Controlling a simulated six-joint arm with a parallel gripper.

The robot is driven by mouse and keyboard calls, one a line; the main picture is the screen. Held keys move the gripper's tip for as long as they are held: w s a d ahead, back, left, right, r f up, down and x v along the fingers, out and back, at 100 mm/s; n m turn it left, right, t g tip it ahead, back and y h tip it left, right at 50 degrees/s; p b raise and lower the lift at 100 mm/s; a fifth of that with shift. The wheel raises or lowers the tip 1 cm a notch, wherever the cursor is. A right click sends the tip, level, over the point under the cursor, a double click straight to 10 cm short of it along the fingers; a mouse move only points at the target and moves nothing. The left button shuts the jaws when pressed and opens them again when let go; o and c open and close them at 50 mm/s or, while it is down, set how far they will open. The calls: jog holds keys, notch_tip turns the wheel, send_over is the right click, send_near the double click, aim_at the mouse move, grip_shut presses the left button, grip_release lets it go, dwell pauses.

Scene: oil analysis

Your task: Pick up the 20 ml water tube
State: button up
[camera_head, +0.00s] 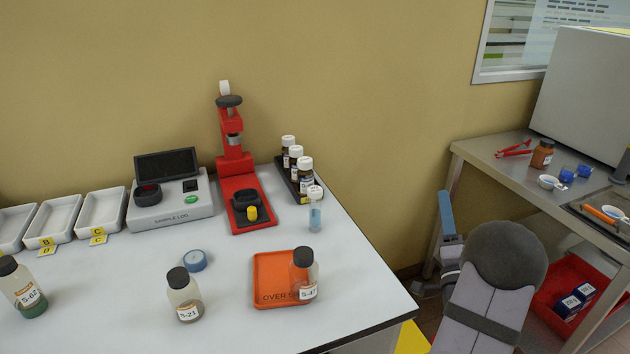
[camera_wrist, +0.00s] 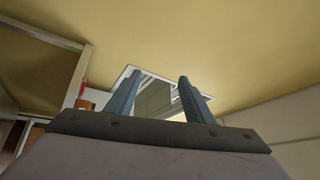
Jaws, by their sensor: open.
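A small clear tube with a white cap and pale blue content, which looks like the water tube (camera_head: 315,215), stands upright near the right edge of the white table, in front of the dark bottle rack. My gripper (camera_head: 447,214) is off the table's right side, apart from the tube, with its fingers pointing up. In the wrist view my gripper (camera_wrist: 156,92) shows two separated blue fingers with nothing between them. The tube is not seen in the wrist view. Any volume marking is too small to read.
Brown bottles (camera_head: 297,158) in a rack stand right behind the tube. A red press (camera_head: 238,185) is to its left. An orange tray (camera_head: 268,273) with a bottle (camera_head: 304,275) on it lies in front. A metal bench (camera_head: 490,165) stands at right. The table between press and tray is clear.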

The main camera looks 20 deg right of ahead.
jog(key=w+a+r+n+t+y+p, duration=0.3)
jog(key=a+r+n+y+p, duration=0.15)
jog(key=r, duration=0.55)
jog(key=r+n+g+y+p, duration=0.2)
jog(key=n+y+p, duration=0.6)
jog(key=n, duration=0.2)
send_over(318, 199)
jog(key=s+d, duration=0.3)
jog(key=shift+w+a+f+n+g+h, duration=0.2)
jog(key=shift+a+f+n+g, duration=0.3)
jog(key=shift+f+n, duration=0.6)
jog(key=shift+w+a+f+n+g+h, duration=0.25)
jog(key=shift+a+f+n, duration=0.4)
jog(key=shift+f, duration=0.85)
jog(key=shift+w+a+f+n+g+h, duration=0.15)
jog(key=shift+a+f+n+g, duration=0.3)
jog(key=shift+f+n, duration=0.7)
jog(key=w+p, duration=0.2)
jog(key=w, duration=0.5)
jog(key=shift+f, duration=0.15)
jog(key=shift+a, duration=0.1)
jog(key=shift+c, duration=0.6)
